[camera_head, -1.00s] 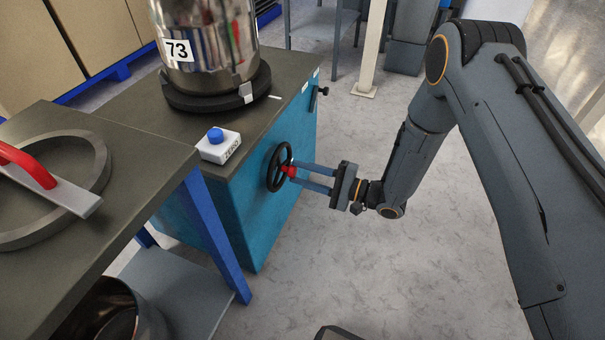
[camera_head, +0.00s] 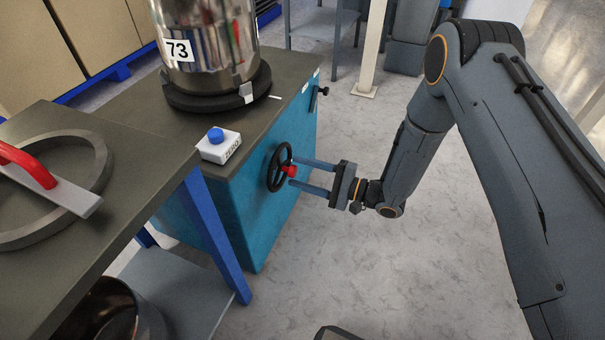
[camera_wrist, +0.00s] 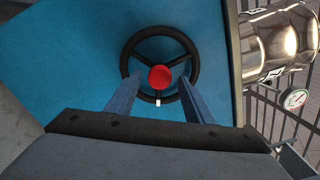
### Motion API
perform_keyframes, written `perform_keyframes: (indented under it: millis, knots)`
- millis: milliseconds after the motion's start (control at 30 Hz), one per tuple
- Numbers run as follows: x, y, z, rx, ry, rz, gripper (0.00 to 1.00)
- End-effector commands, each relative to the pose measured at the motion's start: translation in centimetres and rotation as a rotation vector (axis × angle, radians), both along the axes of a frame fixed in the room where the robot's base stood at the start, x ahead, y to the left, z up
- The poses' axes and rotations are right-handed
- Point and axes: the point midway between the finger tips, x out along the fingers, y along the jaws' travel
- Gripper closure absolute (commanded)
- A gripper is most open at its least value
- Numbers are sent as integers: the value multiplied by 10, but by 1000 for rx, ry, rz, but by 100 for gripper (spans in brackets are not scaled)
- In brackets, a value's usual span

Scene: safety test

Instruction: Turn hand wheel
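The black hand wheel (camera_head: 273,172) with a red hub (camera_head: 288,171) is mounted on the side of a teal cabinet (camera_head: 238,215). In the wrist view the wheel (camera_wrist: 133,52) shows its spokes, the red hub (camera_wrist: 160,77) and a small white mark at its lower edge. My gripper (camera_head: 294,171) is in front of the wheel, with its two fingers apart. In the wrist view my gripper (camera_wrist: 160,80) has one finger on each side of the hub, with visible gaps. I cannot tell whether the fingertips touch the rim.
A metal vessel (camera_head: 208,45) labelled 73 stands on the cabinet top, near a white box with a blue button (camera_head: 217,146). A dark table (camera_head: 120,160) with a ring and red handle is at left. A gauge (camera_wrist: 295,99) shows at right. Floor before the wheel is clear.

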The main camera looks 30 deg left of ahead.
Motion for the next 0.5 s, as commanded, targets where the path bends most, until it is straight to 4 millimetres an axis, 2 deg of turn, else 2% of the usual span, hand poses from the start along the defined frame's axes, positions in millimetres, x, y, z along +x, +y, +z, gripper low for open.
perform_keyframes:
  millis: [267, 367, 500]
  knots:
    - [0, -4, -1, 0, 3, -2, 53]
    - [1, -14, 0, -1, 4, -3, 53]
    - [4, -37, 0, -1, 4, -6, 53]
